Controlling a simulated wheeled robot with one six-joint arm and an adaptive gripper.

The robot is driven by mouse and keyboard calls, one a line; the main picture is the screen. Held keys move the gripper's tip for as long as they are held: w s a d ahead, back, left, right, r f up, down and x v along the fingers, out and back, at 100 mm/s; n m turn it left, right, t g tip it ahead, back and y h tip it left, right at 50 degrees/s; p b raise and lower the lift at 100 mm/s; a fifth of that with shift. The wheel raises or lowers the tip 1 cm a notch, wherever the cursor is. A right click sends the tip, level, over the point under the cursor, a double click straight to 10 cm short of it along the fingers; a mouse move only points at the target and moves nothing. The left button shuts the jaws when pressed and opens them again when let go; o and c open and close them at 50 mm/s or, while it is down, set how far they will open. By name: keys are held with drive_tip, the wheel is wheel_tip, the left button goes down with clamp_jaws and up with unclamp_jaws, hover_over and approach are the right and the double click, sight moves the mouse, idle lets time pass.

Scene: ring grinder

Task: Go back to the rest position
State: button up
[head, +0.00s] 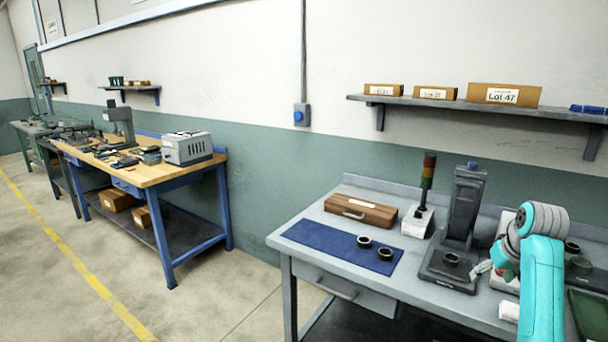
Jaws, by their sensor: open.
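My gripper (484,269) is small in the head view, at the end of my teal and grey arm. It is open and hangs just right of the dark grinder (462,205). The grey workbench (330,220) bears all of these. My arm hides part of the bench's right side.
A wooden box (360,210) and a signal tower (428,172) stand at the back of the bench. A green tray (590,312) lies at the right. A wall shelf (450,104) holds cardboard boxes. A wooden-topped bench (150,175) stands to the left, with clear floor between.

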drive_tip(key=s+a+f+t, duration=0.1)
drive_tip(key=s+a+f, duration=0.15)
drive_tip(key=f, duration=0.45)
drive_tip(key=s+a+f, duration=0.1)
drive_tip(key=a+f, duration=0.3)
drive_tip(key=f, duration=0.3)
drive_tip(key=s+a+f+t, duration=0.1)
drive_tip(key=s+a+f, duration=0.15)
drive_tip(key=f, duration=0.55)
drive_tip(key=s+a+f+t, duration=0.2)
drive_tip(key=s+a+f, duration=0.8)
drive_tip(key=s, duration=0.4)
drive_tip(key=s+a+t, duration=0.2)
drive_tip(key=s+a, duration=0.1)
drive_tip(key=s, duration=0.7)
drive_tip(key=s+a+t, duration=0.1)
drive_tip(key=s+a, duration=0.3)
drive_tip(key=s, duration=0.6)
drive_tip(key=s+a+r+n+t, duration=0.1)
drive_tip(key=s+a+r+t, duration=0.2)
drive_tip(key=s+r, duration=1.4)
drive_tip(key=shift+s+y, duration=0.3)
drive_tip(key=shift+s, duration=0.1)
